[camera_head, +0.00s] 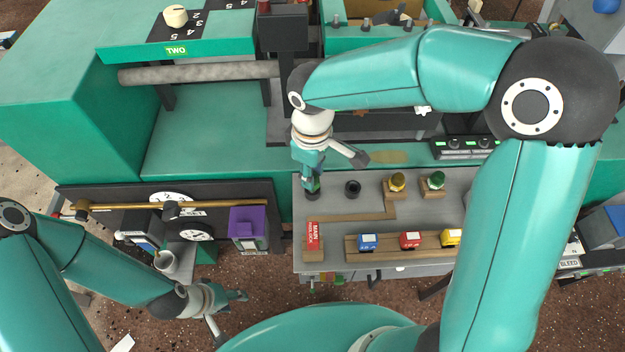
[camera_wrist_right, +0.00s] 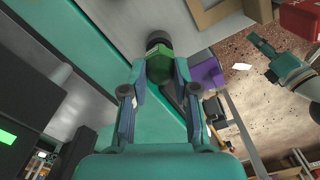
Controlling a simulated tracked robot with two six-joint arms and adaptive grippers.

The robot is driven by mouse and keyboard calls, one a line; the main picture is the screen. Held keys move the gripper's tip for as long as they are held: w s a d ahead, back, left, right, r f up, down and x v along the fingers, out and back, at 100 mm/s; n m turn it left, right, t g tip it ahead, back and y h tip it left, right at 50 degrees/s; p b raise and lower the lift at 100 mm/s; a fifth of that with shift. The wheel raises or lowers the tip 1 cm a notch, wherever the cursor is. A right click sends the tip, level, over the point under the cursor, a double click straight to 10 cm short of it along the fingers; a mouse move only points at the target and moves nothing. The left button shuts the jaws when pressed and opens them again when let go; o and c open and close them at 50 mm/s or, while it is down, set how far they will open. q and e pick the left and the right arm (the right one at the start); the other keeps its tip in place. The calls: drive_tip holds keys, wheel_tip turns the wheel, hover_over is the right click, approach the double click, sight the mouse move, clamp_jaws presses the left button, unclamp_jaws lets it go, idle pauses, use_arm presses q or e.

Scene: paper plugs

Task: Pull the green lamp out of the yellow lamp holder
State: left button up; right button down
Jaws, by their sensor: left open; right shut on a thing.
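A green lamp (camera_wrist_right: 160,66) sits between the fingers of my right gripper (camera_wrist_right: 158,78), which is shut on it. In the head view this gripper (camera_head: 312,180) points down at the left end of the grey table, and a bit of green shows at its tips. A dark round holder (camera_wrist_right: 158,39) is right at the lamp's far end; I cannot tell whether they are apart. No yellow shows on this holder. Another green-topped piece (camera_head: 436,180) and a yellow-topped piece (camera_head: 397,182) stand on wooden blocks. My left gripper (camera_head: 232,304) is open and empty, low at the left.
An empty black round socket (camera_head: 352,188) stands right of my right gripper. Blue (camera_head: 367,242), red (camera_head: 410,240) and yellow (camera_head: 451,237) blocks line a wooden rail in front. A purple box (camera_head: 248,222) stands to the left. A green machine rises behind the table.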

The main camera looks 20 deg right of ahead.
drive_tip(key=shift+r+p, duration=0.8)
drive_tip(key=shift+r, duration=0.3)
drive_tip(key=shift+r, duration=0.15)
drive_tip(key=shift+r+p, duration=1.25)
drive_tip(key=shift+r, duration=0.15)
